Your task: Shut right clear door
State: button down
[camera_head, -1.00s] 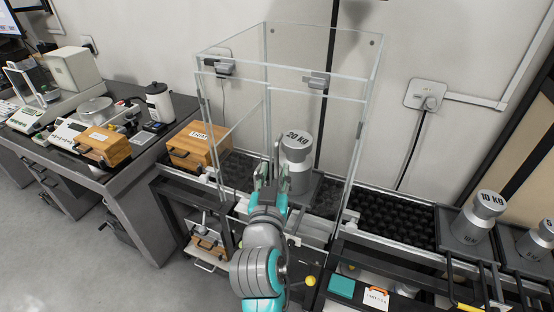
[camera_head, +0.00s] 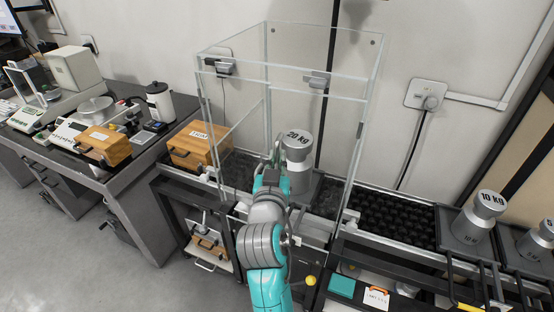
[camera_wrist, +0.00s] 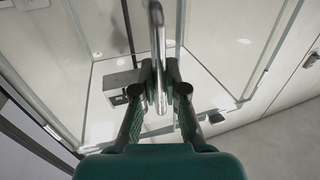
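A tall clear enclosure (camera_head: 362,110) with pale metal edges stands on the bench. Its transparent panes overlap, so I cannot tell exactly where the right clear door ends or how far it stands open. My gripper (camera_head: 272,158) is at the front of the enclosure, left of the 20 kg weight (camera_head: 298,160) seen inside it. In the wrist view, an upright metal bar handle (camera_wrist: 158,45) runs between the fingers of my gripper (camera_wrist: 159,75), with the pads close against both sides. My arm hides the lower front of the enclosure in the head view.
A wooden box (camera_head: 195,146) sits at the enclosure's left. A 10 kg weight (camera_head: 480,218) stands on a tray to the right. A side table (camera_head: 140,170) with instruments is at the left. The grey floor at the lower left is clear.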

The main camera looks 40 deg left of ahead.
jog(key=shift+w, duration=0.1)
jog(key=shift+x, duration=0.85)
jog(key=c, duration=1.2)
grip_release()
jog(key=v, duration=1.2)
